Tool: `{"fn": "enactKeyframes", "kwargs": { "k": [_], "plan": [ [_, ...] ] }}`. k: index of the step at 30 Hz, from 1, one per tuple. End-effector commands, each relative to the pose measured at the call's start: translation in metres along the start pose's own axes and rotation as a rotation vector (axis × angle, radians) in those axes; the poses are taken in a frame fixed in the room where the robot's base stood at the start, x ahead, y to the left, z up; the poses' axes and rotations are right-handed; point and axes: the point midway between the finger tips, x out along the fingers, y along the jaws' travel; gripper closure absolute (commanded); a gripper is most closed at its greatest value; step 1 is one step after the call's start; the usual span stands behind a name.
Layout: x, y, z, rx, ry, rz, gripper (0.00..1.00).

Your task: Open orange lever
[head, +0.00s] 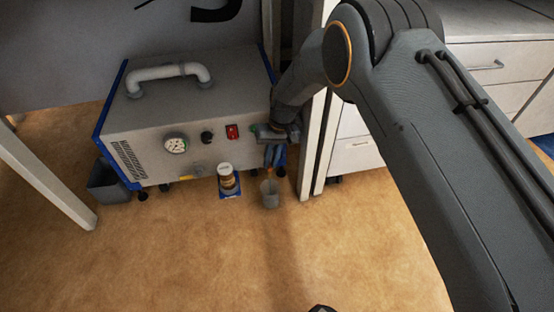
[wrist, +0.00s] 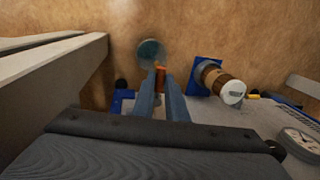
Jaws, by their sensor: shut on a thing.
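The orange lever (wrist: 160,76) shows in the wrist view as a small upright orange piece between the blue fingers of my gripper (wrist: 162,95). The fingers are shut on it. In the head view my gripper (head: 273,156) is at the lower right front corner of the grey machine (head: 190,112), and the lever is hidden there. A beaker (head: 270,194) stands on the floor just below the gripper; it also shows beyond the lever in the wrist view (wrist: 151,51).
A brown bottle with a white cap (head: 227,178) is at a blue holder (head: 231,194) left of the gripper. The machine front has a gauge (head: 175,145) and a red switch (head: 232,131). A white post (head: 315,145) stands close on the right.

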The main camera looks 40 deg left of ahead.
Motion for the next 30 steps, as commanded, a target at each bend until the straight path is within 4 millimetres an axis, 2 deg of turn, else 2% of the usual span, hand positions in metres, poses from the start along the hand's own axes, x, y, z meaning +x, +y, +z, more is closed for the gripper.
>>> {"fn": "enactKeyframes", "kwargs": {
  "k": [8, 9, 11, 12, 23, 30],
  "plan": [
    [-0.002, 0.002, -0.003, 0.0, 0.008, 0.002, 1.0],
    [-0.002, 0.002, -0.003, 0.0, 0.008, 0.002, 0.81],
    [-0.002, 0.002, -0.003, 0.001, 0.007, 0.001, 0.71],
    [-0.001, 0.002, -0.002, 0.001, 0.006, 0.001, 0.69],
    [-0.004, 0.002, -0.001, 0.002, 0.004, 0.0, 0.69],
    [-0.033, 0.002, -0.001, 0.004, 0.005, 0.0, 0.69]
  ]
}}
